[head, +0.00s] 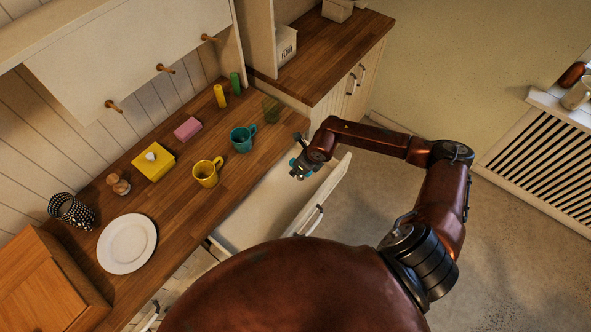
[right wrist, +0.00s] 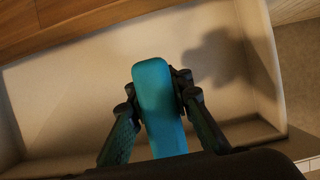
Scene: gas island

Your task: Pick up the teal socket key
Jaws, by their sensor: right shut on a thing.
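The teal socket key (right wrist: 158,105) stands out in the right wrist view as a long teal bar with a rounded end, between the fingers of my right gripper (right wrist: 160,118). The right gripper is shut on it. In the head view my right gripper (head: 299,170) is over the open drawer (head: 262,207), near its far right end. There the key is small and mostly hidden by the gripper. The drawer floor below it looks bare, with the gripper's shadow on it. My left gripper is not in view.
The wooden counter (head: 180,215) beside the drawer holds a teal mug (head: 242,140), a yellow mug (head: 206,173), a white plate (head: 127,243), a yellow box (head: 153,164) and a pink sponge (head: 187,129). Open floor (head: 405,190) lies to the right.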

